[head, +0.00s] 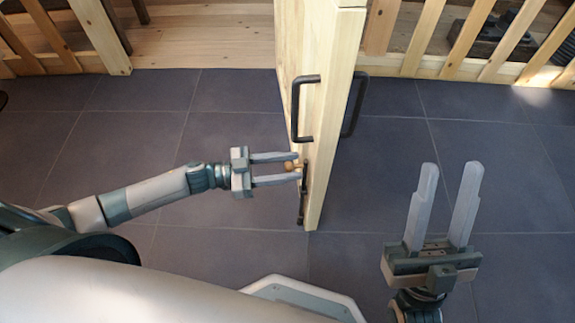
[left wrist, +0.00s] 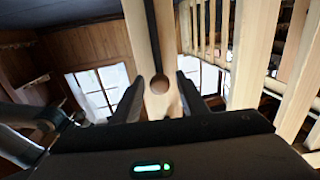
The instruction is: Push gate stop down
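The wooden gate (head: 331,110) stands swung open, edge towards me. The gate stop shows as a dark rod (head: 301,212) low on the gate's left face, with a small round wooden knob (head: 289,166). My left gripper (head: 297,166) is open, with its fingers on either side of the knob and close to the gate face. In the left wrist view the knob (left wrist: 159,84) sits between the fingertips, with gaps on both sides. Whether the rod's lower end touches the floor cannot be told. My right gripper (head: 452,167) is open and empty, right of the gate.
A black handle (head: 297,108) sticks out of the gate's left face, above my left gripper, and another (head: 355,105) is on its right face. Slatted wooden fence (head: 428,35) runs along the back. The grey tiled floor (head: 210,115) is clear on both sides.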

